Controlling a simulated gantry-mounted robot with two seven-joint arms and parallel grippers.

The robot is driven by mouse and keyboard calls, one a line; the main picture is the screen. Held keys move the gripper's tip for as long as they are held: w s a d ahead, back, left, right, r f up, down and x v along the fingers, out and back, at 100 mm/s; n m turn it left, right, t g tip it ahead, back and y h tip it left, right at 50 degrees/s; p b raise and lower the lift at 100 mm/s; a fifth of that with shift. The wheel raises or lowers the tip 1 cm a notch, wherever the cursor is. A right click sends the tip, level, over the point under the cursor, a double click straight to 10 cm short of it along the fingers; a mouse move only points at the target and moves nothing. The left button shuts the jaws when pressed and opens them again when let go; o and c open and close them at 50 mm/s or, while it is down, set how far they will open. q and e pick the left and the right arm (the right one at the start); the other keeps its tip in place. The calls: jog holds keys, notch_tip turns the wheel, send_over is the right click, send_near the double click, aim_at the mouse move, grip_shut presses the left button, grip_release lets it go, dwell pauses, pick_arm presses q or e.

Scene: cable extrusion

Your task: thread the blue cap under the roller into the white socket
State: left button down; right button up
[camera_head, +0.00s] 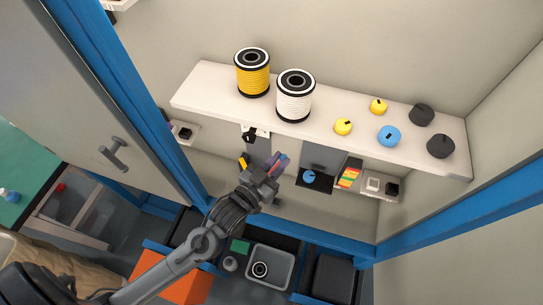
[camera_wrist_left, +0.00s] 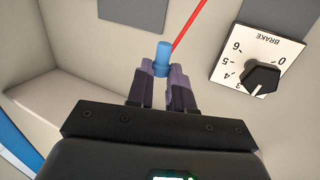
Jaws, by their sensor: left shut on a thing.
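In the left wrist view, the small blue cap (camera_wrist_left: 162,58) stands upright between the fingertips of my left gripper (camera_wrist_left: 160,70), which is shut on it. A thin red cable (camera_wrist_left: 188,26) runs from beside the cap to the upper right. In the head view, my left gripper (camera_head: 275,165) is in front of the back wall, below the shelf; the cap is too small to make out clearly there. I cannot pick out the roller or the white socket with certainty in either view. My right gripper is not in view.
A white brake dial plate (camera_wrist_left: 258,65) with a black knob is right of my gripper. In the head view, a shelf (camera_head: 215,90) above holds a yellow spool (camera_head: 252,75), a white spool (camera_head: 295,97) and several knobs. A grey tray (camera_head: 286,272) is below.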

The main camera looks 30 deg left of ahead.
pick_arm(q)
jog(key=d+f+m+h+b, duration=0.1)
jog(key=f+b, duration=0.4)
jog(key=f, duration=0.3)
jog(key=s+d+f+m+g+h+b, duration=0.1)
jog(key=f+h+b, duration=0.1)
jog(key=f+b, duration=0.4)
jog(key=d+f+m+h+b, duration=0.1)
jog(key=f+b, duration=0.4)
jog(key=f, duration=0.6)
jog(key=shift+s+d+h, duration=0.15)
jog(key=shift+s+h, duration=0.15)
jog(key=shift+s, duration=0.05)
jog(key=shift+g, duration=0.3)
jog(key=w+d+b, duration=0.1)
jog(key=d+b, duration=0.1)
jog(key=d, duration=0.2)
jog(key=w+d+b, duration=0.1)
jog(key=d+b, duration=0.1)
jog(key=d, duration=0.2)
jog(key=w+d+b, duration=0.1)
jog(key=d+b, duration=0.1)
jog(key=d, duration=0.3)
jog(key=shift+w+d+f+b, duration=0.1)
jog(key=shift+w+b, duration=0.05)
jog(key=shift+b, duration=0.15)
jog(key=shift+w+d+b, duration=0.2)
jog(key=shift+d+b, duration=0.15)
jog(key=shift+d, duration=0.45)
